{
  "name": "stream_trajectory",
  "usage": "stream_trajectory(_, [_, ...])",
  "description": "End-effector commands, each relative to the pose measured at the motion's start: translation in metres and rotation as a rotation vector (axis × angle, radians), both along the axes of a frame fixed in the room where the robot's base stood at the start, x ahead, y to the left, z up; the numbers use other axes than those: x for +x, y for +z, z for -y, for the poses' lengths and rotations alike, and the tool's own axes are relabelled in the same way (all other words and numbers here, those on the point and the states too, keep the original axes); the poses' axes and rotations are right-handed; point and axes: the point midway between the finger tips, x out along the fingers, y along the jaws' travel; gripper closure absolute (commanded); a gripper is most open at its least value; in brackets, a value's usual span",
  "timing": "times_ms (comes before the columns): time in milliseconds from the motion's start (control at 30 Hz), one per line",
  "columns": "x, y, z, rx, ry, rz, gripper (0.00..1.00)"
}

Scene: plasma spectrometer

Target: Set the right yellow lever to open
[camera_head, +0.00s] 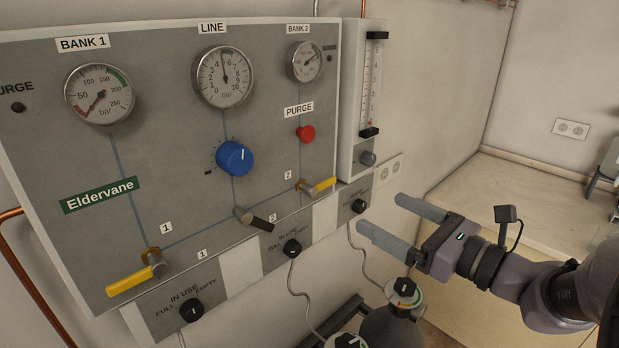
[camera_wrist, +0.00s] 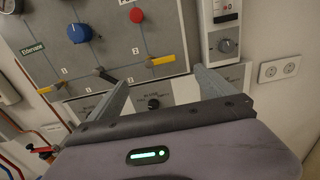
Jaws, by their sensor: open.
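The right yellow lever (camera_head: 319,187) is on the grey gas panel (camera_head: 185,150), below the red PURGE knob and left of the flow meter. It lies roughly sideways, its handle pointing right and slightly up. It also shows in the wrist view (camera_wrist: 163,61), beyond the fingers. My gripper (camera_head: 376,215) is open and empty, to the right of the lever and in front of the panel, apart from it. In the wrist view my gripper's two fingers (camera_wrist: 162,92) are spread wide with nothing between them.
A left yellow lever (camera_head: 130,280), a black lever (camera_head: 254,218), a blue knob (camera_head: 235,158) and a red knob (camera_head: 305,133) are on the panel. The flow meter (camera_head: 361,110) stands at its right edge. A gas cylinder (camera_head: 393,325) stands below my gripper.

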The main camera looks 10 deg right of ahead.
Motion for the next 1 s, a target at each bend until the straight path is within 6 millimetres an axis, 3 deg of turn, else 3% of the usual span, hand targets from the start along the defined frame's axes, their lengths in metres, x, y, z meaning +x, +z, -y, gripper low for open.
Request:
stream_trajectory(300, [0.070,-0.002,-0.050,-0.004,0.008,0.000,0.05])
stream_trajectory(500, [0.104,-0.002,-0.071,-0.006,0.005,-0.001,0.05])
stream_trajectory(700, [0.116,-0.001,-0.079,-0.005,0.004,-0.002,0.05])
stream_trajectory(933, [0.117,-0.001,-0.080,-0.006,0.003,-0.001,0.05])
stream_trajectory(1000, [0.117,-0.001,-0.080,-0.006,0.003,-0.001,0.17])
